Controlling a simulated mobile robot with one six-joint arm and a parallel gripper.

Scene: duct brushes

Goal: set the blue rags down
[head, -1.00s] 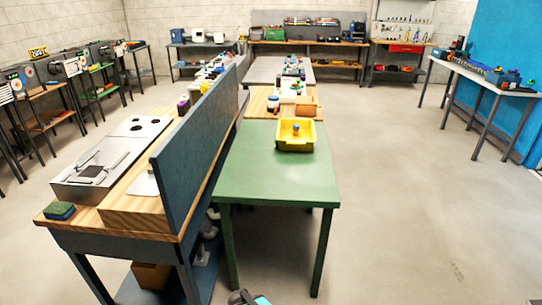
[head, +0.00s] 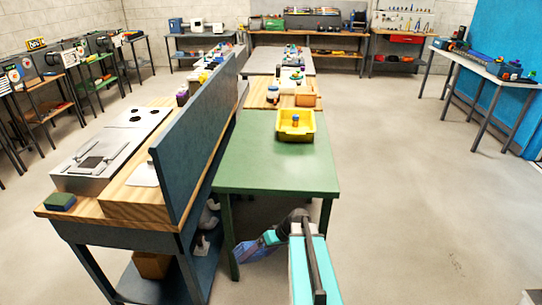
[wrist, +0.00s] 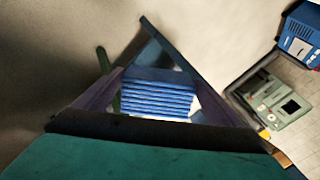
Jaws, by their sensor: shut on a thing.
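The blue rags (wrist: 157,92) show in the wrist view as a folded, layered stack between the two fingers of my gripper (wrist: 155,80). In the head view my gripper (head: 252,250) is low, in front of the green table (head: 275,175), below the level of its top. A dark blue shape shows at its end there, too small to tell rags from fingers. My gripper is shut on the blue rags, and they are off the tabletop.
A yellow bin (head: 296,125) with a small blue and orange object stands at the green table's far end; the table's near part is bare. A blue upright panel (head: 195,135) edges the table's left side. Open floor (head: 410,200) lies to the right.

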